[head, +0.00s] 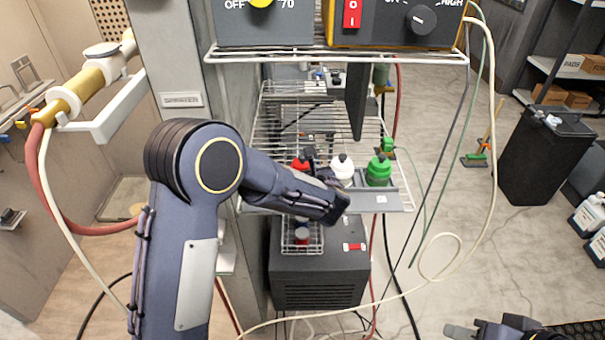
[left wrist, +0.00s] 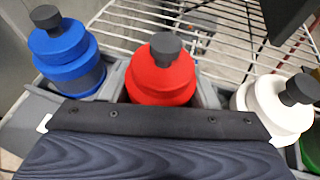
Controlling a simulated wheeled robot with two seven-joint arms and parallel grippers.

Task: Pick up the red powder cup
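The red powder cup (head: 300,163) with a dark cap stands upright in a grey holder on the wire shelf, partly hidden by my left arm in the head view. In the left wrist view the red cup (left wrist: 162,72) is in the middle, just beyond the dark edge of my gripper body. My left gripper (head: 322,168) is close to the red cup, on its near side. Its fingertips are hidden or too small to make out, so I cannot tell whether they touch it. My right gripper (head: 478,330) is low at the bottom right, far from the cups, and partly cut off.
A blue cup (left wrist: 65,48) stands left of the red one. A white cup (head: 342,168) and a green cup (head: 379,170) stand to its right. Control boxes (head: 400,22) on a wire rack hang above. Hoses and cables (head: 440,235) run down at the right.

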